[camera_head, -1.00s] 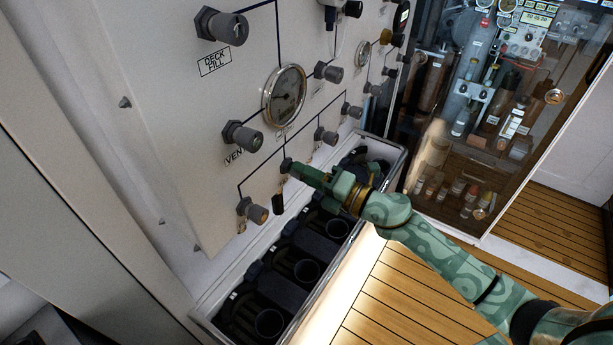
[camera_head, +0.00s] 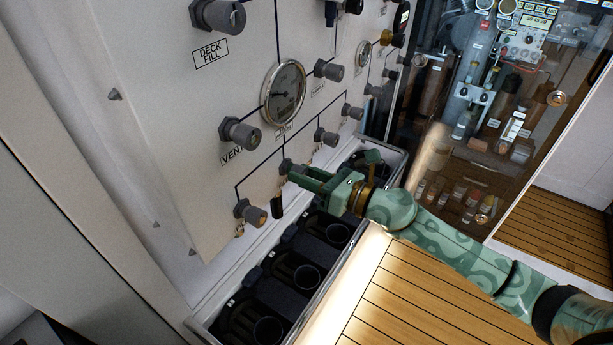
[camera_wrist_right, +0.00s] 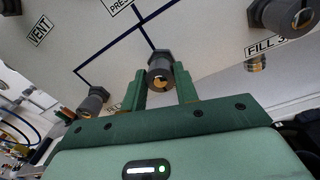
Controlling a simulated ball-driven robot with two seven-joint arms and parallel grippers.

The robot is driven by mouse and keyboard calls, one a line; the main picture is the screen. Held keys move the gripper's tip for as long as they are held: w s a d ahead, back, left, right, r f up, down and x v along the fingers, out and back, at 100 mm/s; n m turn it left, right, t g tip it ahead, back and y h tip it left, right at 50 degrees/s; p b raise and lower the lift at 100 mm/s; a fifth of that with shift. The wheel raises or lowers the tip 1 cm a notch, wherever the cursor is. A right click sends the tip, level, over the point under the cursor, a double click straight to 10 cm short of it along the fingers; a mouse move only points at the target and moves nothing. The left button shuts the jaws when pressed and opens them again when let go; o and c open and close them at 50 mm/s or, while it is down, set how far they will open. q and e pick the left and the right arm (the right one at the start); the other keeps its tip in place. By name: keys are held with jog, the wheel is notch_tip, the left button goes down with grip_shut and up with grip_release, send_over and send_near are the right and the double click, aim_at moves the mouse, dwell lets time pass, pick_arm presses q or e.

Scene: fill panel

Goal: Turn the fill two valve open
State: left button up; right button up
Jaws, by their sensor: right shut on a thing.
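The fill two valve is a grey knob on a hexagonal base, low on the white panel (camera_head: 195,145). In the right wrist view its knob (camera_wrist_right: 160,76) sits between the two green fingers, with a yellowish mark on its face. My right gripper (camera_head: 290,173) is shut on this knob, reaching in from the right. In the head view the fingertips cover most of the valve (camera_head: 286,164). The valve's own label is hidden in the wrist view. My left gripper is in neither view.
Similar knobs stand close by: one lower left (camera_head: 250,212) and one upper right (camera_head: 326,137). A round gauge (camera_head: 283,93) and the vent valve (camera_head: 241,134) are above. A black hanging piece (camera_head: 277,206) and a trough with dark cups (camera_head: 268,329) lie below.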

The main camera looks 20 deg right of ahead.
jog(key=shift+f+n, duration=0.3)
jog(key=shift+n, duration=0.7)
jog(key=o, duration=0.9)
jog(key=shift+c, duration=0.2)
jog(key=shift+o, duration=0.5)
jog(key=shift+r, duration=0.1)
jog(key=shift+r, duration=0.1)
jog(key=b+v, duration=0.5)
jog(key=v, duration=1.1)
jog(key=shift+d, duration=0.15)
